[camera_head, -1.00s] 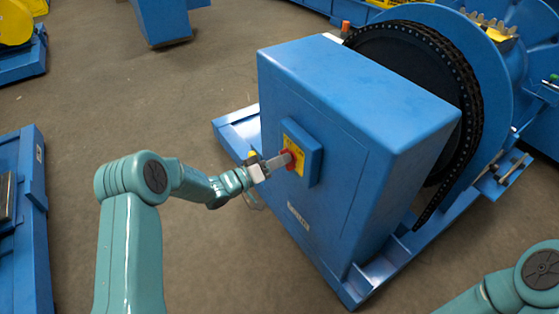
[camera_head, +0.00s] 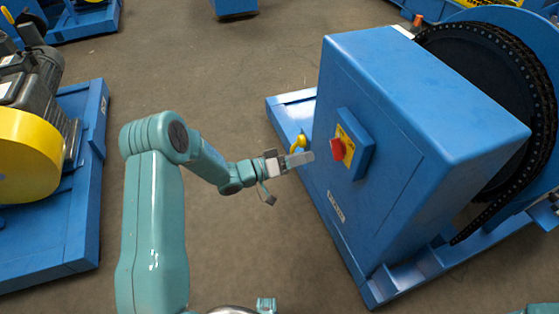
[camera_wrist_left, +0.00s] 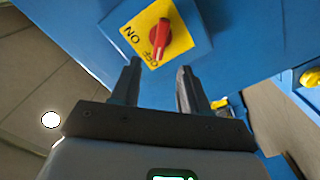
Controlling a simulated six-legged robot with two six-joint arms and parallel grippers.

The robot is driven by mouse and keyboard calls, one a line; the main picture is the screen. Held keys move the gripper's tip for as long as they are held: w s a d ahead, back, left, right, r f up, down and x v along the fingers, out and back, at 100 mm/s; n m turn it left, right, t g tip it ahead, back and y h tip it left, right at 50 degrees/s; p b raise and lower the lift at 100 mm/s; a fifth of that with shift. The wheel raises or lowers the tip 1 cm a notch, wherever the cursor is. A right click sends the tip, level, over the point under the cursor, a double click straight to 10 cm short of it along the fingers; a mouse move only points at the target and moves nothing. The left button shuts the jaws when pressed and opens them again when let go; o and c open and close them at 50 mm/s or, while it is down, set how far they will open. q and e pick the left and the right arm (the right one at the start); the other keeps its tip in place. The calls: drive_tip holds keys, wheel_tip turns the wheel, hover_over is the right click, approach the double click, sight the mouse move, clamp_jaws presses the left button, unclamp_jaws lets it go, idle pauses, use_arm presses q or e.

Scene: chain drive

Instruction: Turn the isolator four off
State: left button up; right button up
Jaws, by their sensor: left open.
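The isolator's red knob (camera_head: 336,149) sits on a yellow plate (camera_head: 352,150) in a blue switch box (camera_head: 357,162) on the side of a large blue housing. In the left wrist view the knob (camera_wrist_left: 160,38) lies ahead of the jaws, its lower end toward the word OFF; ON is printed to its left. My left gripper (camera_head: 300,158) is open and empty, a short gap left of the knob; its two fingers (camera_wrist_left: 157,88) stand apart, not touching it. My right gripper is out of view. I cannot read which isolator number this is.
The blue housing (camera_head: 430,95) stands on a blue base, with a dark chain wheel (camera_head: 490,80) at right. At left is a blue bench (camera_head: 75,235) with a motor and yellow guard (camera_head: 28,155). Floor between is clear.

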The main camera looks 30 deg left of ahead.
use_arm(q)
drive_tip(key=v, duration=0.7)
drive_tip(key=shift+s+a+p, duration=0.15)
drive_tip(key=shift+s+p, duration=0.05)
drive_tip(key=shift+p, duration=0.15)
